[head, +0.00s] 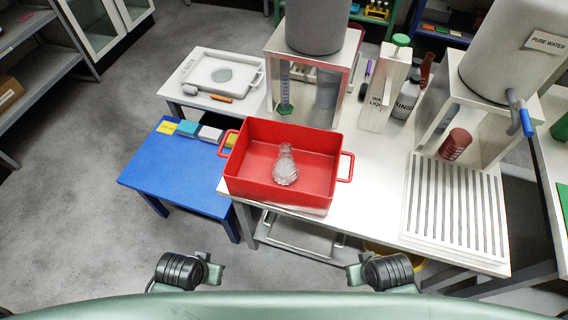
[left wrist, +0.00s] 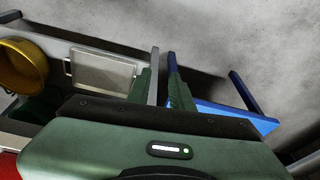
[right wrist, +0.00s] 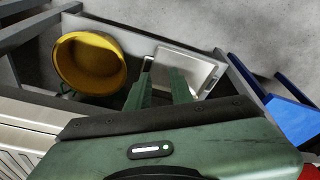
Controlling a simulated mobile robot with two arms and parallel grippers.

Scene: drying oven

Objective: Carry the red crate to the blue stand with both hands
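The red crate (head: 255,185) stands upright on the left end of the white bench (head: 375,190). It has a handle on its left and right sides, and a clear glass flask (head: 286,168) is inside it. The blue stand (head: 165,178) is a low table just left of the bench. My left gripper (head: 215,272) and my right gripper (head: 354,273) are both in front of the bench, apart from the crate. The finger pairs of the left gripper (left wrist: 161,78) and right gripper (right wrist: 160,82) are spread, with nothing between them.
A slatted rack (head: 455,210), bottles and a water tank (head: 515,50) occupy the bench's right. A yellow bucket (right wrist: 90,60) is under the bench.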

